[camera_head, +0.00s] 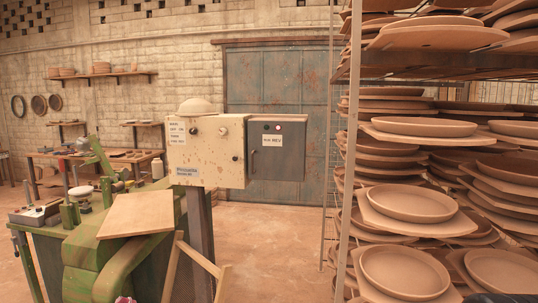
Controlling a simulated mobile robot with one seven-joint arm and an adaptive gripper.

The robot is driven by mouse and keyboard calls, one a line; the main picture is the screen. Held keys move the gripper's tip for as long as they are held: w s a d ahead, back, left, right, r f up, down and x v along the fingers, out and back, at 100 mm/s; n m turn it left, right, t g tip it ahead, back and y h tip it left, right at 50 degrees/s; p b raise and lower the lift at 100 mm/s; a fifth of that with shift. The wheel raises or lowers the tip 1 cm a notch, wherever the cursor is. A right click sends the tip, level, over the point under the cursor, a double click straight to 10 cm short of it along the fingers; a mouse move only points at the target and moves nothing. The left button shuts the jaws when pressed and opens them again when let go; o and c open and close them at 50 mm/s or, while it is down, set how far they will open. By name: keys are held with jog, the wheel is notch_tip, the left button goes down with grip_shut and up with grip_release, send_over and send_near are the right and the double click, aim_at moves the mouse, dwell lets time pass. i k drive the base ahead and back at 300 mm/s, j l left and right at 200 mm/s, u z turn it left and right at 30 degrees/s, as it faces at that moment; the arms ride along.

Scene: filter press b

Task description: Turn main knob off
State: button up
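A cream, speckled control box (207,165) stands on a dark post (199,240) left of centre. Its front carries a small round knob (194,131) beside a printed label (177,133), with another small round fitting (223,131) to the right. A dark knob (236,157) sits lower near its right edge. A grey box (277,160) joins it on the right, with small round controls along its top and a label (273,140). Which knob is the main one, and its setting, are too small to tell. I cannot make out my gripper.
A tall metal rack (345,150) of clay plates fills the right. A green machine (110,255) with a tilted wooden board (137,214) is at front left. A wooden frame (198,262) leans below the box. Bare floor (275,240) lies between the post and rack.

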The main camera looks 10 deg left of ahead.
aim_at(193, 130)
jog(key=u, duration=0.8)
jog(key=i+u, duration=0.2)
jog(key=u, duration=0.15)
jog(key=i+u, duration=0.2)
jog(key=u, duration=0.15)
jog(key=i+u, duration=0.2)
jog(key=u, duration=0.15)
